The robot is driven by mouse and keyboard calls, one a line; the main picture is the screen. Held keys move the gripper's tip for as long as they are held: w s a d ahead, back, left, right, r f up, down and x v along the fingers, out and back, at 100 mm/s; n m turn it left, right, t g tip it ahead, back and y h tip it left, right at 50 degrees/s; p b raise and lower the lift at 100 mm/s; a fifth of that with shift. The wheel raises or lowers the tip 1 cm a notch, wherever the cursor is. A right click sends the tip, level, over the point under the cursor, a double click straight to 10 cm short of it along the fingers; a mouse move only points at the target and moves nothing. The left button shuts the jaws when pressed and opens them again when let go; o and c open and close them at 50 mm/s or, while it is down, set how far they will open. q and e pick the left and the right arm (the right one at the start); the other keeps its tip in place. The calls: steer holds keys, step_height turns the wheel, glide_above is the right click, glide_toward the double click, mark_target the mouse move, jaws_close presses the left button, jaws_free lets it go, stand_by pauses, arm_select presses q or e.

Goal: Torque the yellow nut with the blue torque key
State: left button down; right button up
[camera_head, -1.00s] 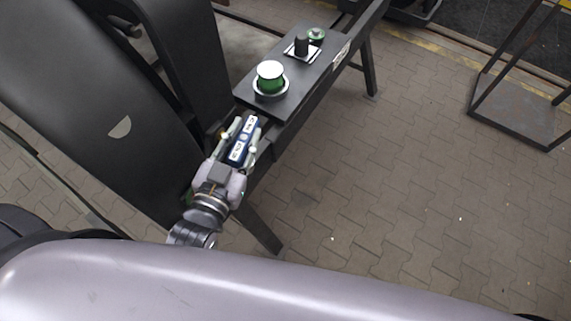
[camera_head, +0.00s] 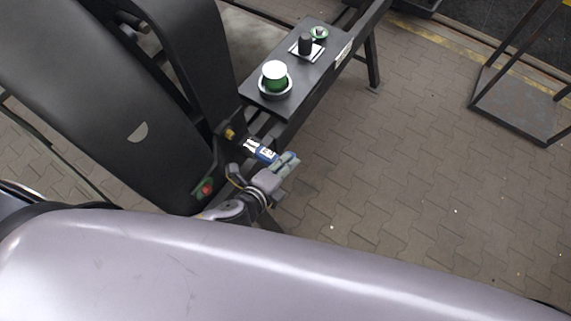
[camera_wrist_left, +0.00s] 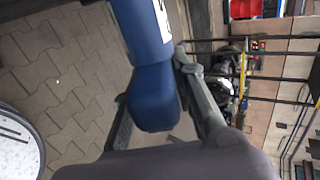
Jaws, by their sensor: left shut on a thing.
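The blue torque key (camera_head: 264,154) is held in my left gripper (camera_head: 278,160), below the black table in the head view. Its dark far end points up and left toward the yellow nut (camera_head: 229,133); whether they touch is too small to tell. The nut sits on the dark bogie frame at the left. In the left wrist view, the blue key (camera_wrist_left: 150,50) runs between the two fingers of my left gripper (camera_wrist_left: 165,85), and the nut does not show there. My right gripper is not in view.
A red piece (camera_head: 207,188) is on the frame near my wrist. Paved floor at right is open, with a metal stand (camera_head: 515,105).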

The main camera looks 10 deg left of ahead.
mark_target(261, 156)
arm_select(q)
steer(key=shift+r, duration=0.15)
steer(key=shift+w+a+p, duration=0.25)
steer(key=shift+w+a, duration=0.15)
steer(key=shift+a, duration=0.65)
steer(key=shift+w+a+p, duration=0.25)
steer(key=shift+w+a, duration=0.1)
steer(key=shift+a, duration=0.65)
steer(key=shift+w+a+p, duration=0.25)
steer(key=shift+w+a, duration=0.15)
steer(key=shift+a, duration=0.65)
steer(key=shift+r+p, duration=0.1)
steer(key=shift+p, duration=0.4)
steer(key=shift+g+y+p, duration=0.4)
steer(key=shift+g+p, duration=0.6)
steer(key=shift+p, duration=2.05)
steer(key=shift+w, duration=0.1)
